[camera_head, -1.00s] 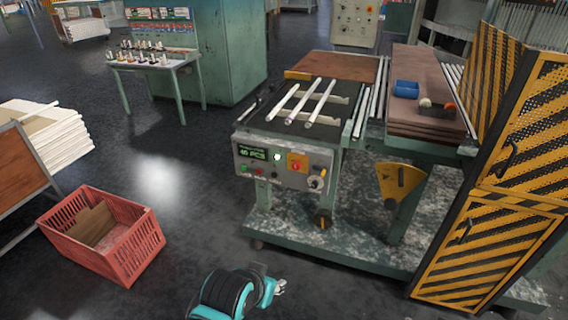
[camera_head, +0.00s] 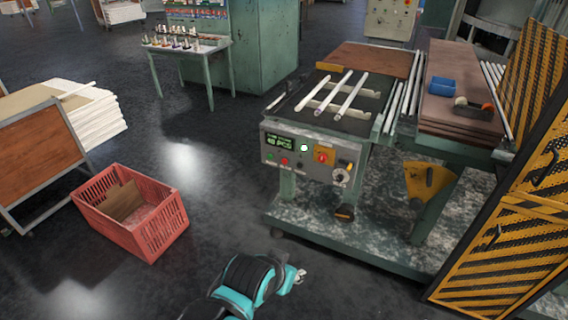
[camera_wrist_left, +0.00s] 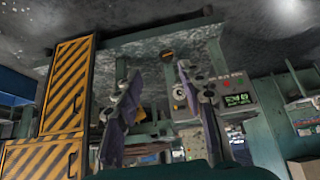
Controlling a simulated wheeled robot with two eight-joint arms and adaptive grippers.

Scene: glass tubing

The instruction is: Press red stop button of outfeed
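The grey control panel (camera_head: 290,166) is on the front of the outfeed machine. It has a small red button (camera_head: 284,161) beside a green one (camera_head: 269,157) under the display. A larger red button (camera_head: 323,156) sits on a yellow plate further right. My left gripper (camera_head: 299,276) is low in front of the machine, below and apart from the panel. In the left wrist view its two fingers (camera_wrist_left: 158,72) are spread with nothing between them. My right gripper is out of view.
A red crate (camera_head: 130,212) stands on the floor at left. The machine's base (camera_head: 340,225) juts out below the panel. A yellow-black striped guard (camera_head: 500,250) stands at right. The floor between crate and machine is clear.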

